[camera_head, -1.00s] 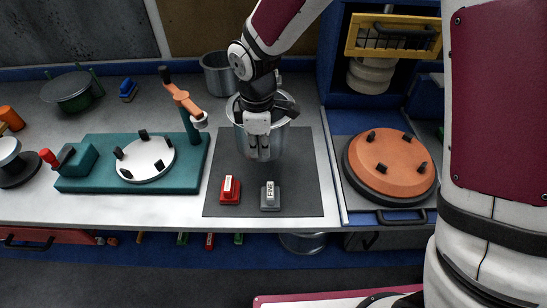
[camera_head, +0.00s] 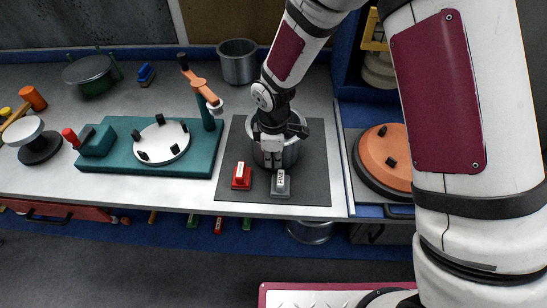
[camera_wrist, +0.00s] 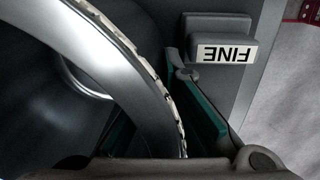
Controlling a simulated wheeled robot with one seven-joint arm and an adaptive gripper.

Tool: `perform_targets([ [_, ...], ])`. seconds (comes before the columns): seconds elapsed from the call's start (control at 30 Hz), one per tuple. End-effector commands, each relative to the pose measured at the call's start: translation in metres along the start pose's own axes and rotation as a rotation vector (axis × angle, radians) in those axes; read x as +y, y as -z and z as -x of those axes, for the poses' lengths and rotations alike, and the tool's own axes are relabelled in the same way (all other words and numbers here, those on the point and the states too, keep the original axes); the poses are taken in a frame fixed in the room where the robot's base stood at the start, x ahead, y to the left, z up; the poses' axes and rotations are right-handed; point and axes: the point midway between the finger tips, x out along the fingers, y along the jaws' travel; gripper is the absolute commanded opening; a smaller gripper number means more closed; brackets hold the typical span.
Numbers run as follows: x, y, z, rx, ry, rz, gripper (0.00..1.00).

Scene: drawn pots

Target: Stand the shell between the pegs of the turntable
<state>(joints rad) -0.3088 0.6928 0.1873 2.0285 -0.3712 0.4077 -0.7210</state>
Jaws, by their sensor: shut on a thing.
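The shell (camera_head: 290,152) is a round, open metal pot at the dark mat, behind two small blocks. My gripper (camera_head: 272,160) is shut on its near wall, and the arm hides part of the shell. In the wrist view the shell's bright curved rim (camera_wrist: 125,50) runs down between the teal finger pads. I cannot tell whether its base touches the mat. The turntable (camera_head: 161,143) is a white disc with several black pegs around its edge, on a teal base (camera_head: 122,168) to the left. The disc is empty between the pegs.
A red block (camera_head: 241,178) and a grey block marked FINE (camera_head: 281,184) stand close in front of the shell. An orange lamp-like arm (camera_head: 201,88) rises at the turntable's back right. A grey pot (camera_head: 238,62) stands behind. An orange-topped disc (camera_head: 385,155) lies right.

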Motion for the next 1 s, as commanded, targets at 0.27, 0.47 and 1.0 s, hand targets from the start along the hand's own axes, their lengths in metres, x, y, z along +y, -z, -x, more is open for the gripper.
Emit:
perform_targets([
  [0.27,0.0,0.0,-0.003,0.0,0.0,0.0,0.14],
  [0.47,0.0,0.0,-0.002,0.0,0.0,0.0,0.14],
  [1.0,0.002,0.0,0.075,0.001,-0.004,-0.001,0.14],
])
